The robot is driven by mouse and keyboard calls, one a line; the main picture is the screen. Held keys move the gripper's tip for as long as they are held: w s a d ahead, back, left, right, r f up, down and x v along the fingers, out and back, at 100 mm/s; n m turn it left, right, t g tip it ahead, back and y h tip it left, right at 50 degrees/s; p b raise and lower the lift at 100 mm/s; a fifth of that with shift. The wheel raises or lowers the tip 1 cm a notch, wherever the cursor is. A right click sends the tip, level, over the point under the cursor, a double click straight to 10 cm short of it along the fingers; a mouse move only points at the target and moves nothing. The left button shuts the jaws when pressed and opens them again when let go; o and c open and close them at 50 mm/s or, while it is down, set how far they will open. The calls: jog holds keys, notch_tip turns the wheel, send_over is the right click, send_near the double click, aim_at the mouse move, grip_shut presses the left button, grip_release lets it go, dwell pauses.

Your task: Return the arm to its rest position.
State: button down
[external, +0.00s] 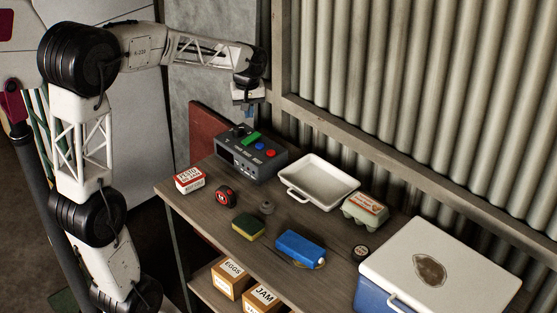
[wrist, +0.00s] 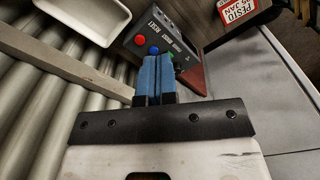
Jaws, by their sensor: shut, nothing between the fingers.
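My gripper (external: 249,111) hangs above the back left part of the bench, over the dark control box (external: 251,153). In the wrist view the two blue fingertips of my gripper (wrist: 154,75) are pressed together with nothing between them. The control box, with red, blue and green buttons, also shows in the wrist view (wrist: 165,32), beyond the fingertips. The gripper appears apart from the box. My arm reaches from the left of the external view, bent at the elbow, with the forearm nearly level.
On the bench (external: 205,222) are a pesto box (external: 189,180), tape measure (external: 226,196), white tray (external: 319,181), egg carton (external: 365,209), sponge (external: 249,226), blue object (external: 300,248) and cooler (external: 440,262). A corrugated wall (external: 420,90) stands close behind. Labelled boxes (external: 230,277) sit below.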

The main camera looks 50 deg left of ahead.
jog(key=s+d+m+t, duration=0.1)
jog(key=s+d+m, duration=0.4)
jog(key=s, duration=1)
jog(key=s+d+m+t, duration=0.1)
jog(key=s+d+m, duration=0.5)
jog(key=s+d, duration=0.6)
jog(key=s, duration=0.2)
jog(key=shift+s+f, duration=0.35)
jog(key=shift+f, duration=0.05)
dwell(1.3)
